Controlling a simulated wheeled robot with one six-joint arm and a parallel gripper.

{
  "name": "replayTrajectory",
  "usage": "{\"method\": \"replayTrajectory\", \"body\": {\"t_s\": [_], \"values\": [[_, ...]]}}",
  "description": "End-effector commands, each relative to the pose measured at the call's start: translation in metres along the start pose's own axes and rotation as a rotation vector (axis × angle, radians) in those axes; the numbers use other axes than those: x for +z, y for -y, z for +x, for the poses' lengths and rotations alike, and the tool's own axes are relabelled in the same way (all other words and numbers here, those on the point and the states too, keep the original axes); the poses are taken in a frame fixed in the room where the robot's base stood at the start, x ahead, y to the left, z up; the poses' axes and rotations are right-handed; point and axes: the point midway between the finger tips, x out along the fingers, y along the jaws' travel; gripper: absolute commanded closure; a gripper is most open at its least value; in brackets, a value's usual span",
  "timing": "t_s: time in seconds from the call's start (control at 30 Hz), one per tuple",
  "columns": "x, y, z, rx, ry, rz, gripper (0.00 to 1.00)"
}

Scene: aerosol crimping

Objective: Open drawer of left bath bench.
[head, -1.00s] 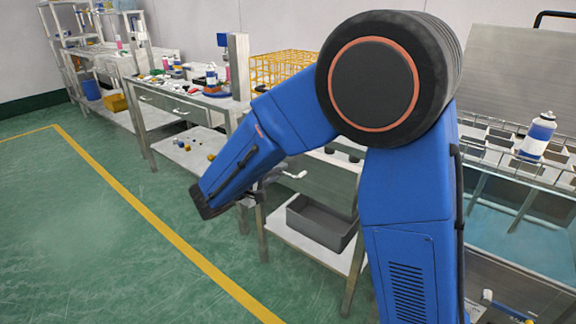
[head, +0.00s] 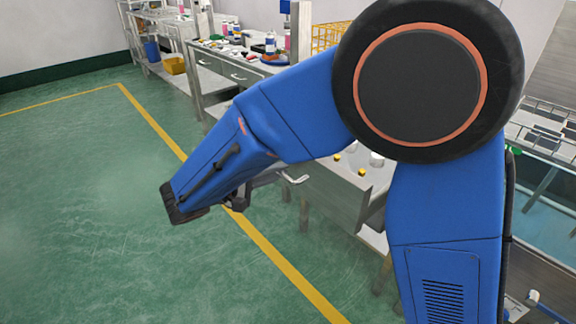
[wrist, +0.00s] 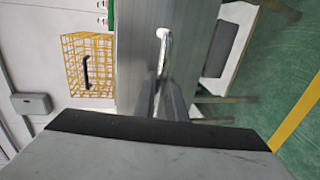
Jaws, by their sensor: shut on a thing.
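In the wrist view, the handle (wrist: 163,40) runs down between my two fingers, in front of the grey drawer front (wrist: 135,50). My gripper (wrist: 158,95) is shut on this handle. In the head view my blue arm hides most of the gripper and much of the bench.
A yellow wire basket (head: 325,37) is behind the arm, and it also shows in the wrist view (wrist: 88,65). A grey bin (wrist: 220,48) is on the lower shelf. Another bench (head: 245,60) stands farther back. Green floor (head: 90,220) is open at left.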

Motion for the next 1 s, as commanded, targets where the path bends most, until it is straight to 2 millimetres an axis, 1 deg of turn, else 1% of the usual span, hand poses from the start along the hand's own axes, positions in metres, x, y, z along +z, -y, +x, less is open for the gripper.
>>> {"method": "replayTrajectory", "body": {"t_s": [0.2, 0.5, 0.53, 0.6, 0.87, 1.0], "values": [[0.000, 0.002, -0.007, -0.001, -0.001, -0.001, 1.00], [0.000, 0.002, -0.007, -0.001, -0.001, 0.000, 1.00], [0.000, 0.002, -0.007, -0.001, -0.001, 0.000, 0.84], [0.000, 0.002, -0.007, -0.001, -0.001, 0.000, 0.71], [0.000, 0.002, -0.007, 0.000, 0.000, 0.000, 0.71], [-0.001, 0.002, -0.013, 0.000, -0.002, 0.001, 0.71]]}}
